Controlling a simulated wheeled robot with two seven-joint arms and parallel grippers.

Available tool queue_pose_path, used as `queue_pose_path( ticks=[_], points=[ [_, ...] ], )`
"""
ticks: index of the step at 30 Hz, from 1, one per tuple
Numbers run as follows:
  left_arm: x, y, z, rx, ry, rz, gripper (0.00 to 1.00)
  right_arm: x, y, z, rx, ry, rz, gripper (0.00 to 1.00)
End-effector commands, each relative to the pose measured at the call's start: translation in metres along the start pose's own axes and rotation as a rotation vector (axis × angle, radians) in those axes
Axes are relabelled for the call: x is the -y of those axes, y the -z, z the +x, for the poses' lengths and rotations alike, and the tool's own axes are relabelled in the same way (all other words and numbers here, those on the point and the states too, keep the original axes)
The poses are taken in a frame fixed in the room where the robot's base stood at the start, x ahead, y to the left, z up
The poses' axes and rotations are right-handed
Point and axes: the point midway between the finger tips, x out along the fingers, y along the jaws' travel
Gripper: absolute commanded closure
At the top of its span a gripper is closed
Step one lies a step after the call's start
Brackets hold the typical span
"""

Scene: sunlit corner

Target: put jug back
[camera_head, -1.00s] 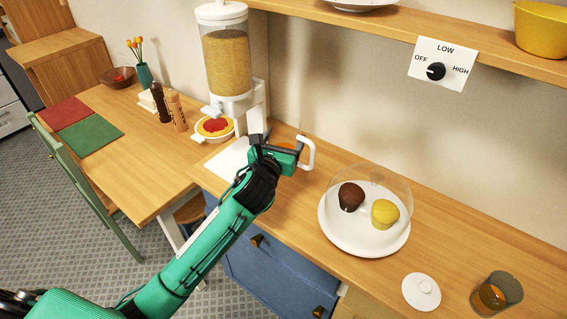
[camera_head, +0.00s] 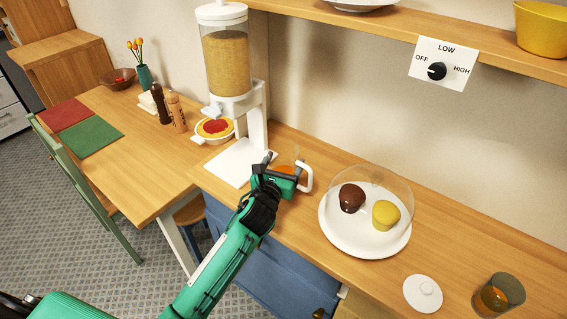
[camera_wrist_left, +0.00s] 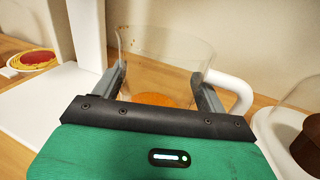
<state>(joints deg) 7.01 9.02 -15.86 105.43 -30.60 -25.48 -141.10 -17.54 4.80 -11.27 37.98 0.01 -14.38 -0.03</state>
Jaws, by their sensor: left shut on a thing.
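The jug is clear with a white handle and some orange content at its bottom. In the head view the jug (camera_head: 288,157) is at the counter beside the dispenser's white base, mostly hidden behind my gripper. In the left wrist view the jug (camera_wrist_left: 165,65) stands upright between the two fingers, its handle to the right. My left gripper (camera_head: 282,172) is shut on the jug; its fingers also show in the left wrist view (camera_wrist_left: 160,85). I cannot tell whether the jug touches the counter. My right gripper is not in view.
The cereal dispenser (camera_head: 228,65) stands left of the jug, its white base (camera_head: 235,168) bare. A plate under a clear dome (camera_head: 345,240) holds two muffins to the right. A white lid (camera_head: 422,293) and an amber glass (camera_head: 498,294) are farther right.

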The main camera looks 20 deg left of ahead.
Motion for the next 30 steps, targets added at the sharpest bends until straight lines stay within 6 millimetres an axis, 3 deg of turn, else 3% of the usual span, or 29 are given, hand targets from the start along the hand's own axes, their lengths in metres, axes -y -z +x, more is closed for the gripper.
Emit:
queue_pose_path(
  ticks=[1, 2, 4, 5, 17, 23, 30],
  points=[
    [0.000, 0.001, 0.000, 0.002, 0.001, 0.001, 0.67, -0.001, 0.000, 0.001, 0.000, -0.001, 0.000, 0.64],
    [0.000, 0.002, 0.000, -0.001, 0.000, 0.001, 0.20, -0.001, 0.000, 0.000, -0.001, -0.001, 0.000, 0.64],
    [0.000, 0.002, 0.000, -0.001, 0.000, 0.000, 0.06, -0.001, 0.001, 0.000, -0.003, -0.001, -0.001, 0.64],
    [0.000, 0.002, 0.000, -0.001, 0.000, 0.000, 0.04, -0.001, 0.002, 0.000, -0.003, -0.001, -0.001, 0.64],
    [0.000, 0.000, -0.006, -0.001, 0.001, 0.001, 0.04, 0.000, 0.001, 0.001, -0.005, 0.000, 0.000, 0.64],
    [0.000, 0.001, -0.042, -0.001, 0.002, 0.002, 0.04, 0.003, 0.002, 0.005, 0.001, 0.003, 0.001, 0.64],
    [0.000, 0.000, -0.090, -0.001, 0.000, 0.001, 0.04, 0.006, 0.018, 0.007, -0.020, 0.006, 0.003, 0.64]
  ],
)
